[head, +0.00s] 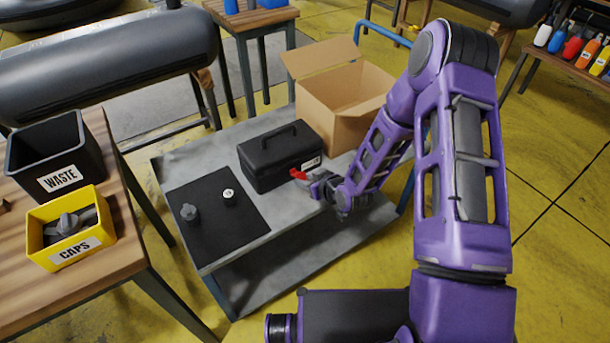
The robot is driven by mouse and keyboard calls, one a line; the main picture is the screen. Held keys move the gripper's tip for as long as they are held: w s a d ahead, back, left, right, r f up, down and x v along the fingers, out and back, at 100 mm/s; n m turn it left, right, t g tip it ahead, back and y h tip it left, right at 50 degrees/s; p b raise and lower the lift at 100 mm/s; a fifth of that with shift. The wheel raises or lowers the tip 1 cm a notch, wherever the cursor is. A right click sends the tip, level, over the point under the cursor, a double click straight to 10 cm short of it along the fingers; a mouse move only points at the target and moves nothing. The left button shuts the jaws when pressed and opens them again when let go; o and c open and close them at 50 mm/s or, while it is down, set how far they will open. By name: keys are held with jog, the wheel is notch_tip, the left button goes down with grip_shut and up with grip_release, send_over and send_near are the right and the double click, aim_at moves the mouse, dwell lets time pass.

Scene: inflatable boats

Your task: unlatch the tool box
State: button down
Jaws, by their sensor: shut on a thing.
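The tool box (266,163) is black with a top handle and a white label. It stands on the grey cart (185,160) with its lid closed. A small red latch (298,174) shows at its front right side. My gripper (307,178) is at the box's front, shut on the red latch. The fingers partly cover the latch, so I cannot tell whether it is fastened.
An open cardboard box (338,100) stands behind the tool box. A black mat (215,225) with two small parts lies to the left. A wooden table (125,235) at left holds a black WASTE bin (85,150) and yellow CAPS bin (95,240).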

jog(key=shift+s+f+t+y, duration=0.1)
jog(key=shift+f+t+y, duration=0.2)
jog(key=shift+t, duration=0.1)
dwell(0.3)
jog(key=c, duration=0.6)
grip_release()
jog(key=shift+o, duration=0.2)
jog(key=shift+d, duration=0.1)
jog(key=p+v, duration=0.2)
jog(key=v, duration=1.5)
jog(key=shift+d, duration=0.1)
